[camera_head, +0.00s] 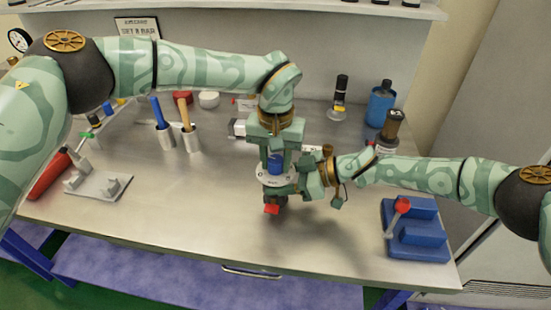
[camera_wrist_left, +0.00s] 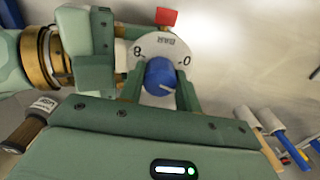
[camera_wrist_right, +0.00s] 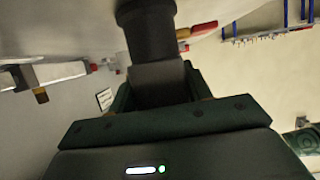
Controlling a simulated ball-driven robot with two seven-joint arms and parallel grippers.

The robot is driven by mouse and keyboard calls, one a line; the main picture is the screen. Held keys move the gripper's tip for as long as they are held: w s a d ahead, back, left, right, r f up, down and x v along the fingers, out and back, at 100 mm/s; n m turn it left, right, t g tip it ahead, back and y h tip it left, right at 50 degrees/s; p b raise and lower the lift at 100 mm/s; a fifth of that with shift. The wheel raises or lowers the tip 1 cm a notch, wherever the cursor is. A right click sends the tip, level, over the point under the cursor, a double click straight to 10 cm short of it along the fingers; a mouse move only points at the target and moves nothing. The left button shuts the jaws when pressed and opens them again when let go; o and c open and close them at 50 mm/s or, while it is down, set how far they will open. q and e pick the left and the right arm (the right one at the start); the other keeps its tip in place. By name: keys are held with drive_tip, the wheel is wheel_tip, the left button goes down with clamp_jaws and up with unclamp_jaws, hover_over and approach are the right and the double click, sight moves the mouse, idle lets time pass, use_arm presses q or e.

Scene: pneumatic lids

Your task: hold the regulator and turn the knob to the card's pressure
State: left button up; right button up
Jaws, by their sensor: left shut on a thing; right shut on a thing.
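The regulator has a white dial (camera_wrist_left: 180,48) marked BAR, 0 and 8, with a blue knob (camera_wrist_left: 159,75) at its centre. In the head view the dial (camera_head: 266,180) faces up, above the bench. My left gripper (camera_head: 277,158) comes from above and is shut on the knob, one finger on each side. A pale mark on the knob points to the lower right in the left wrist view. My right gripper (camera_head: 306,182) is shut on the dark regulator body (camera_wrist_right: 150,35). The card (camera_head: 137,28) stands at the back left; its number is too small to read surely.
A blue stand (camera_head: 420,250) with a red-topped lever is at the right. Two handled tools in holders (camera_head: 187,138) and a grey bracket plate (camera_head: 98,186) are left. Bottles (camera_head: 380,103) stand back right. The front middle of the bench is clear.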

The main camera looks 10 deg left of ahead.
sight(275, 159)
use_arm(q)
drive_tip(key=shift+w+a+m, duration=0.15)
drive_tip(key=shift+a+m, duration=0.05)
drive_tip(key=shift+m, duration=1)
use_arm(e)
drive_tip(key=shift+s+f, duration=0.1)
drive_tip(key=shift+s, duration=0.05)
use_arm(q)
drive_tip(key=o, duration=1)
drive_tip(key=shift+d, duration=0.1)
wheel_tip(275, 159, up, 8)
drive_tip(key=shift+f, duration=0.25)
